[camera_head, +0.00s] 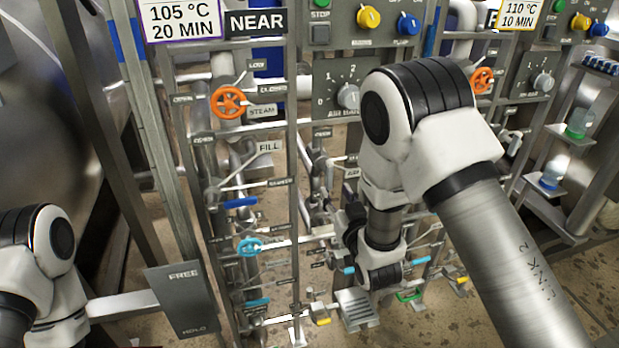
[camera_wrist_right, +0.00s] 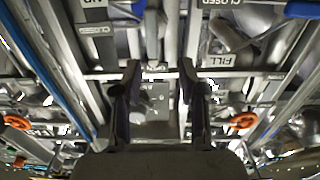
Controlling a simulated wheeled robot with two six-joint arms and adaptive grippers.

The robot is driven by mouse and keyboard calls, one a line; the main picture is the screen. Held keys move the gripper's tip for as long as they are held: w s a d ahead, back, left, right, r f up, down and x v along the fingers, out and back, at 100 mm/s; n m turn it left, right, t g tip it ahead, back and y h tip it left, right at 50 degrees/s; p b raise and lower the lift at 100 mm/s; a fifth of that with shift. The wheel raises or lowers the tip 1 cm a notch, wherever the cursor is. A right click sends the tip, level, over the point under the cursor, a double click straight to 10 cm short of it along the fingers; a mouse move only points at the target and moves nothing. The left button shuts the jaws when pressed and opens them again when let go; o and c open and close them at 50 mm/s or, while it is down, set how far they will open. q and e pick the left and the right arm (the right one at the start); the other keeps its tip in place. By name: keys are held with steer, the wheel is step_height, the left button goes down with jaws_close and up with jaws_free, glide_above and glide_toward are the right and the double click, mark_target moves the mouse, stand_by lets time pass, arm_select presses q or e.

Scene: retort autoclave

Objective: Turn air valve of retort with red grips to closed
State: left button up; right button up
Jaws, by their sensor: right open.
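My right gripper (camera_head: 352,228) is small and dark in the head view, low in front of the pipework, partly hidden by my arm. In the right wrist view its two fingers (camera_wrist_right: 158,78) are apart with nothing between them. A dark plate (camera_wrist_right: 152,101) shows behind the fingers. A grey knob (camera_head: 348,96) with a 0, 1, 2 scale sits on the NEAR panel, above a label that seems to begin with AIR. I cannot make out red grips or say which lever is the air valve. My left gripper is out of view.
An orange handwheel (camera_head: 229,102) marked STEAM is on the left rack; another orange handwheel (camera_head: 482,80) is at right. A dark blue lever (camera_head: 241,203) and a light blue handwheel (camera_head: 250,247) are below FILL. Upright posts and pipes crowd the space. A shelf (camera_head: 558,212) stands at right.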

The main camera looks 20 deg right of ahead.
mark_target(330, 171)
steer(key=w, duration=0.2)
steer(key=w+r+p, duration=0.1)
steer(key=w, duration=0.4)
steer(key=shift+w+d+r, duration=0.2)
steer(key=shift+w, duration=0.5)
steer(key=shift+w+d+f, duration=0.2)
steer(key=shift+w+d, duration=0.05)
steer(key=shift+d, duration=0.1)
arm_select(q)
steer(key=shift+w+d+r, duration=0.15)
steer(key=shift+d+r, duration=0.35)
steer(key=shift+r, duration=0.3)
arm_select(e)
steer(key=shift+s+a, duration=0.1)
jaws_close()
